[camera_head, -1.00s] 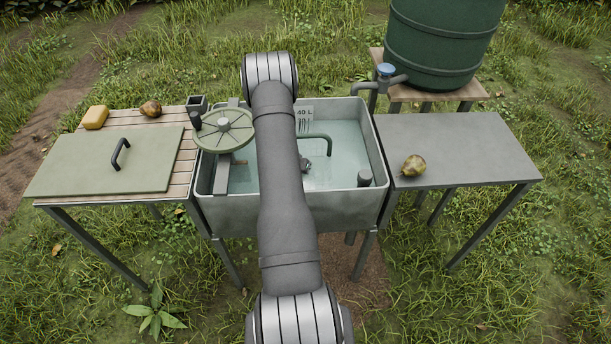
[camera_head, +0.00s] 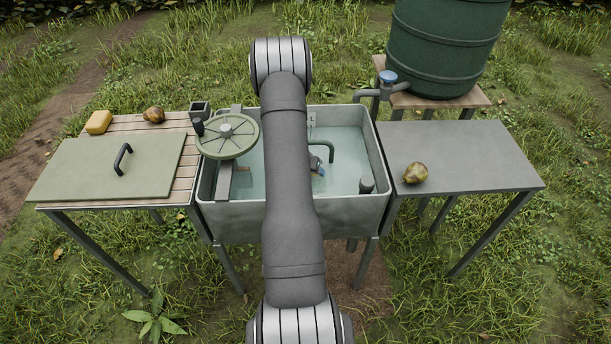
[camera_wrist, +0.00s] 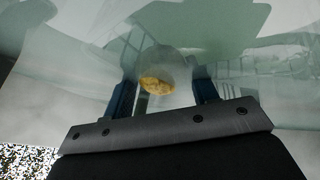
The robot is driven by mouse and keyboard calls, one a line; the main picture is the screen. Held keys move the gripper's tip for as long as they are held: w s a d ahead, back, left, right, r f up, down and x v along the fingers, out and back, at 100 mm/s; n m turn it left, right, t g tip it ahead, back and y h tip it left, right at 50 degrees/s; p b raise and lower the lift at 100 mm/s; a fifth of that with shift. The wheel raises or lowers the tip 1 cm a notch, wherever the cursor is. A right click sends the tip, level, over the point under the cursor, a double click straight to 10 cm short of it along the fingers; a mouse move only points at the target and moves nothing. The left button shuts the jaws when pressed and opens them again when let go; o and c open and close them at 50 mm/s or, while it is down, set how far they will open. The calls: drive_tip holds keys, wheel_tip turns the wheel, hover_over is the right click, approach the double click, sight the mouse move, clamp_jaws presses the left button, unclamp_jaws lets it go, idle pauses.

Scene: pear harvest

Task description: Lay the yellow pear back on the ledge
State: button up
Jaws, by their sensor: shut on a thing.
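My gripper (camera_wrist: 160,88) is inside the water basin, with its blue fingers reaching into the water in the wrist view. It is shut on the yellow pear (camera_wrist: 157,86), whose yellow-orange end shows between the fingers; the rest looks blurred and greyish. In the head view my arm covers most of the gripper, and only a small blue and dark part (camera_head: 317,163) shows in the basin. I cannot tell which surface is the ledge.
The basin (camera_head: 335,213) has a green wheel (camera_head: 228,135) at its left and a green pipe inside. A mottled pear (camera_head: 415,173) lies on the right grey table (camera_head: 470,150).

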drive_tip(key=s+d+r, duration=0.5)
drive_tip(key=d, duration=0.2)
drive_tip(key=w+a+r, duration=0.1)
drive_tip(key=a+r, duration=0.3)
drive_tip(key=r, duration=0.6)
drive_tip(key=w+a+r, duration=0.1)
drive_tip(key=a+r, duration=0.3)
drive_tip(key=r, duration=0.7)
drive_tip(key=s+d+m+g, duration=0.15)
drive_tip(key=s+d, duration=0.35)
drive_tip(key=d, duration=0.7)
drive_tip(key=s+d+m+h, duration=0.15)
drive_tip(key=s+d, duration=0.35)
drive_tip(key=d, duration=0.6)
drive_tip(key=s+d+m+g, duration=0.15)
drive_tip(key=s+d, duration=0.35)
drive_tip(key=d, duration=0.7)
drive_tip(key=shift+m, duration=0.35)
drive_tip(key=w+a+f, duration=0.1)
drive_tip(key=w+f, duration=0.1)
drive_tip(key=w, duration=0.1)
drive_tip(key=w+a+f, duration=0.2)
drive_tip(key=w, duration=0.2)
drive_tip(key=w+a+f, duration=0.1)
drive_tip(key=w+f, duration=0.1)
drive_tip(key=w, duration=0.1)
drive_tip(key=shift+w+a+f, duration=0.15)
drive_tip(key=shift+w+a, duration=0.15)
drive_tip(key=shift+a, duration=0.05)
drive_tip(key=shift+f, duration=2.05)
